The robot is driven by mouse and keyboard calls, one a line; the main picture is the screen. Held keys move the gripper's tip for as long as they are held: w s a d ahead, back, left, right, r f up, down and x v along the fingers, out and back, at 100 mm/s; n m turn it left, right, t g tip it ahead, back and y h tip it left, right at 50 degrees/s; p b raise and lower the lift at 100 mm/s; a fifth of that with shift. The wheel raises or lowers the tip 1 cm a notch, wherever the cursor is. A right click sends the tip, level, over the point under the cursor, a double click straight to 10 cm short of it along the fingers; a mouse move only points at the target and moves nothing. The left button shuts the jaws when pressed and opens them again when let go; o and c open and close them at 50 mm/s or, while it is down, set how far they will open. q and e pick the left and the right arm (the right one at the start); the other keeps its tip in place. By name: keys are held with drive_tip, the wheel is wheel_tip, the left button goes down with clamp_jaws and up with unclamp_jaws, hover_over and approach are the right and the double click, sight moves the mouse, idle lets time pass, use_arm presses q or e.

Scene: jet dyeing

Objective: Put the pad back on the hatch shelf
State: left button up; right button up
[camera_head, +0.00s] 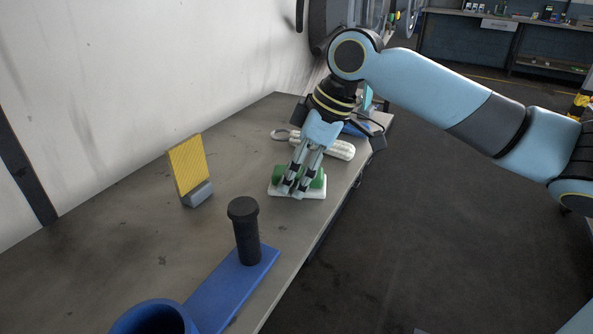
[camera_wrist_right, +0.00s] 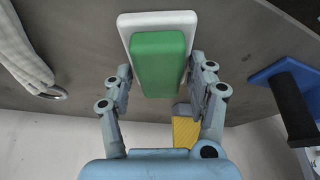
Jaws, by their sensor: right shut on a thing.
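The pad is a green block (camera_head: 318,180) on a white base plate (camera_head: 312,193), near the right edge of the grey shelf (camera_head: 120,215). My right gripper (camera_head: 292,188) points down over it with its fingers along the green block, and it is shut on the pad. The right wrist view shows the green block (camera_wrist_right: 158,65) and white plate (camera_wrist_right: 160,19) between and beyond the two fingers (camera_wrist_right: 160,85). The plate is at or very close to the shelf surface; I cannot tell whether it touches. My left gripper is not in view.
A white rope-like roll (camera_head: 340,149) with a metal ring lies just behind the pad. A yellow ribbed panel (camera_head: 187,166) stands in a grey foot to the left. A black handle (camera_head: 245,232) rises from a blue plate (camera_head: 228,288) in front. A white wall (camera_head: 130,80) borders the shelf.

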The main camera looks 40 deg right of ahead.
drive_tip(key=o, duration=1)
drive_tip(key=p+v, duration=0.3)
drive_tip(key=v, duration=0.7)
drive_tip(key=shift+d+r, duration=0.15)
drive_tip(key=shift+r, duration=0.2)
drive_tip(key=shift+s+d+r+p, duration=0.1)
drive_tip(key=shift+s+r+p, duration=0.2)
drive_tip(key=shift+r, duration=0.3)
